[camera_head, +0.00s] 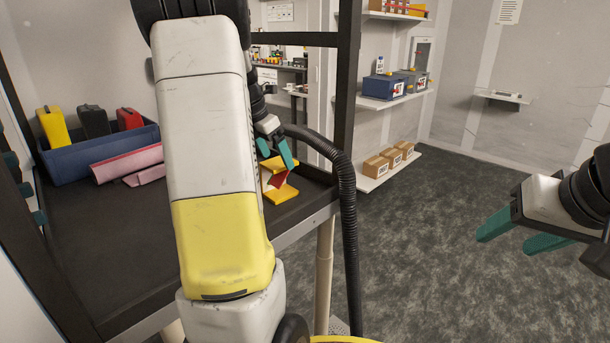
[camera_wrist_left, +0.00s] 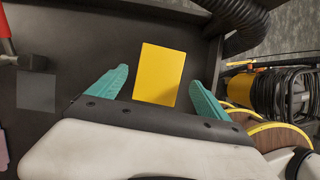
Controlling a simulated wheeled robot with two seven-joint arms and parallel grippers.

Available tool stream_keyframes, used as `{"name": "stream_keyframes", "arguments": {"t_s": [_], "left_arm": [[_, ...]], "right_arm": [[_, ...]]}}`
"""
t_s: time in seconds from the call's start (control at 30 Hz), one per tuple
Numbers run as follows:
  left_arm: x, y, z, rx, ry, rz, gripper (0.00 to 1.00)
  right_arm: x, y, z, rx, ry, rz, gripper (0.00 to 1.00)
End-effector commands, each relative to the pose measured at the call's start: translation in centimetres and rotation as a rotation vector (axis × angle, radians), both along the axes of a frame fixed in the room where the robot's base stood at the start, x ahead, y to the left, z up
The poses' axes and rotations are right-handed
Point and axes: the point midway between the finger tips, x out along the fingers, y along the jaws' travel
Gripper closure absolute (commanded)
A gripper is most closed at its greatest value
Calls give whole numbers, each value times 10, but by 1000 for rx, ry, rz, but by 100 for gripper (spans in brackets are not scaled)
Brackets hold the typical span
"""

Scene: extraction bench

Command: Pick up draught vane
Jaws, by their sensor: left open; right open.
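A bent yellow piece with a red part, which looks like the draught vane (camera_head: 278,194), stands on the dark bench near its right edge. In the left wrist view its flat yellow face (camera_wrist_left: 160,74) lies between my left fingers, with a gap on both sides. My left gripper (camera_head: 277,155) is open, its teal fingers pointing down just above and at the vane. I cannot tell how far the tips are above the bench. My right gripper (camera_head: 505,240) is open and empty, out over the floor at the right.
A black ribbed hose (camera_head: 346,205) hangs over the bench's right edge, close to the vane. A dark frame post (camera_head: 346,80) stands behind it. My left arm hides the bench's middle.

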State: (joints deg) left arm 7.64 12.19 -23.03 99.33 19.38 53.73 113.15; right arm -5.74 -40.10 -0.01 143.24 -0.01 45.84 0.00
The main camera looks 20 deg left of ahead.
Motion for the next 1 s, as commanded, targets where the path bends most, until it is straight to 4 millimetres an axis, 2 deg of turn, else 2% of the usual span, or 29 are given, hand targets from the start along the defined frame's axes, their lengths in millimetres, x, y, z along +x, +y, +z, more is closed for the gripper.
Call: {"name": "stream_keyframes", "arguments": {"t_s": [0.5,0.83,0.87,1.0], "left_arm": [[21,-8,-63,0,4,-1,11],[24,-9,-70,0,0,-1,11],[24,-9,-70,0,0,-1,15],[24,-9,-69,1,1,-1,42]], "right_arm": [[0,0,0,0,0,0,43],[0,0,0,0,0,0,43],[0,0,0,0,0,0,43],[0,0,0,0,0,0,43]]}}
